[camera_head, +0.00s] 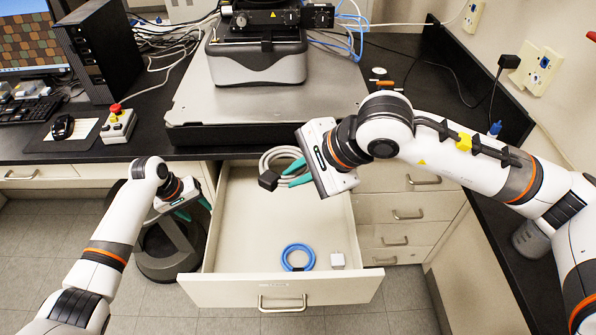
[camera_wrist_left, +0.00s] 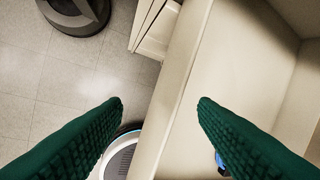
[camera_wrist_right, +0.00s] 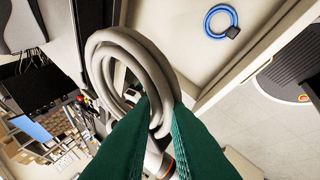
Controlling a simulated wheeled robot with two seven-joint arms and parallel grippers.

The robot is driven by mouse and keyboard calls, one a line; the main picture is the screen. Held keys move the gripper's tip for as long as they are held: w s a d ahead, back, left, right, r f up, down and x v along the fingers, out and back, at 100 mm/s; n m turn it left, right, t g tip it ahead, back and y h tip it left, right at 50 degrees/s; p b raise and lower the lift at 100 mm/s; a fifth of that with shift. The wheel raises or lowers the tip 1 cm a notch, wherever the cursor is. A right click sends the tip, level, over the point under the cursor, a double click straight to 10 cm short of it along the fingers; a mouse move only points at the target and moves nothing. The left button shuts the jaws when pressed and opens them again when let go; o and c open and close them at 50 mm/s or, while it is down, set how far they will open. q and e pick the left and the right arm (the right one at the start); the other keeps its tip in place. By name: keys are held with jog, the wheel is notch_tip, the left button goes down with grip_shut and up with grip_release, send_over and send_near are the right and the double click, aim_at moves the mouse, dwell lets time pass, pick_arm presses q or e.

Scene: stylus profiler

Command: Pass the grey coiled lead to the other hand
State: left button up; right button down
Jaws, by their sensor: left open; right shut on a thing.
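The grey coiled lead (camera_head: 280,160) is held above the back of the open drawer. My right gripper (camera_head: 297,172) is shut on it, and the green fingers grip the coil's side. In the right wrist view the coil (camera_wrist_right: 107,62) hangs between the fingertips (camera_wrist_right: 160,108), with its loops in front. My left gripper (camera_head: 190,210) is open and empty, left of the drawer and lower than the lead. In the left wrist view its fingers (camera_wrist_left: 158,102) stand wide apart over the drawer's side wall. The lead does not show in that view.
The open drawer (camera_head: 230,230) holds a blue coiled cable (camera_head: 297,257) and a small white block (camera_head: 338,261).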

pick_arm(q)
jog(key=s+a+f+y, duration=0.2)
jog(key=s+a+f, duration=0.2)
jog(key=s+f, duration=0.7)
jog(key=s+a+f+y, duration=0.1)
jog(key=s+a+f, duration=0.2)
jog(key=s+f, duration=0.85)
jog(key=s+d+f+m, duration=0.2)
jog(key=s+f, duration=0.3)
jog(key=s, duration=0.4)
jog(key=s+d+f+m, duration=0.2)
jog(key=s+f, duration=0.3)
jog(key=s, duration=0.5)
jog(key=s+d+f+m, duration=0.2)
jog(key=s+f, duration=0.4)
jog(key=s, duration=0.4)
jog(key=shift+d+g, duration=0.4)
jog(key=shift+d, duration=0.4)
